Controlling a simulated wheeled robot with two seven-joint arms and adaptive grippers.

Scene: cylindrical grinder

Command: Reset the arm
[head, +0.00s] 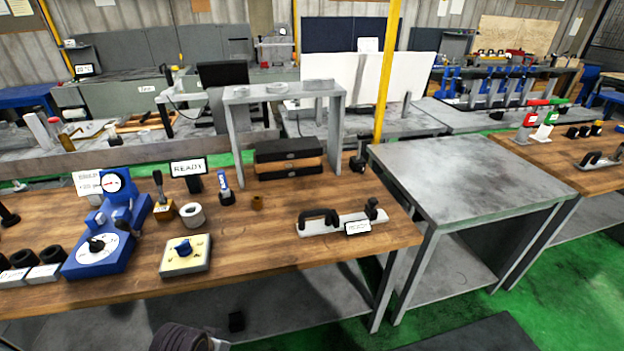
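Neither of my grippers shows in the head view. A dark rounded part with a grey piece beside it shows at the bottom edge, left of the middle; it looks like part of my own arm, and I cannot tell which. The wooden bench (270,232) stands in front of me. On it are a blue gauge stand (112,215) with a round dial, a yellow control box (186,254) with a blue knob, and a white rack (343,222) with dark curved parts on it.
A READY sign (188,167), a white ring (192,214) and a grey gantry frame (284,93) over dark blocks (289,157) stand on the bench. Dark rings lie at its left end. A bare grey metal table (470,180) stands to the right. Green floor (560,290) is open at lower right.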

